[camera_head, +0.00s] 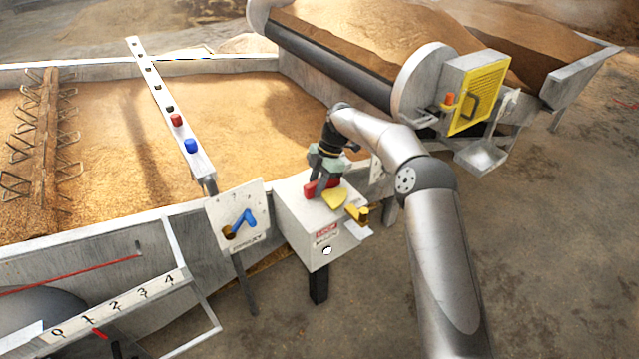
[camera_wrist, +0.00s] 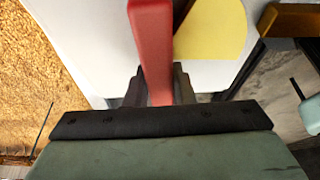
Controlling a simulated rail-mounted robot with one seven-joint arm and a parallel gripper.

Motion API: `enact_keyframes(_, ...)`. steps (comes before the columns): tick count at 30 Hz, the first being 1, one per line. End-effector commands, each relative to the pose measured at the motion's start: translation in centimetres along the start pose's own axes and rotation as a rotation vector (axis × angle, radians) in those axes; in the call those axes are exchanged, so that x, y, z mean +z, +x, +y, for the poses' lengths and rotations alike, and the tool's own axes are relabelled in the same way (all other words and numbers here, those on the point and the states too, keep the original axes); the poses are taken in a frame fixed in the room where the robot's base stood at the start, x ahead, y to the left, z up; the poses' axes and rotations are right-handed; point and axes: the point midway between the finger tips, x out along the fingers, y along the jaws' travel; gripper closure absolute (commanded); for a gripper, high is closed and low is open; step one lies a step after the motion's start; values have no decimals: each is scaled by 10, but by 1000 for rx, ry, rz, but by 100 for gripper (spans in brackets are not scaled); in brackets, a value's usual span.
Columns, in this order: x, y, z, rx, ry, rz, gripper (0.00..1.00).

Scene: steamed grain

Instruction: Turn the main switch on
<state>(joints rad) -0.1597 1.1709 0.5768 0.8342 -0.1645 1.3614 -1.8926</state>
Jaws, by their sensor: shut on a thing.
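The main switch looks to be the red handle (camera_head: 311,190) on top of a white box (camera_head: 299,222) with a red-and-white label. In the wrist view the red handle (camera_wrist: 150,35) runs down between the fingers of my gripper (camera_wrist: 158,88). My gripper is shut on it, with one dark finger on each side. In the head view my gripper (camera_head: 321,184) reaches down onto the box top and hides part of the handle. A yellow plate (camera_head: 335,200) lies beside the handle, and it also shows in the wrist view (camera_wrist: 212,28).
A panel with a blue handle (camera_head: 243,218) stands to the left. A grain bed (camera_head: 240,110) lies behind. A yellow guard (camera_head: 480,90) is at upper right. Open floor lies at lower right.

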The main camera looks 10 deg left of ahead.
Motion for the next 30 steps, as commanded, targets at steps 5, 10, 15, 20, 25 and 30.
enact_keyframes(5, 1, 0, -1, -3, -2, -3, 73)
enact_keyframes(10, 1, 0, -1, -2, -1, -2, 56)
enact_keyframes(15, 0, 0, 0, -1, 0, -1, 56)
enact_keyframes(20, 1, -13, 0, 3, 0, -2, 56)
enact_keyframes(25, 0, -48, 1, 3, 1, -3, 56)
enact_keyframes(30, 0, -91, 1, 4, 0, -3, 56)
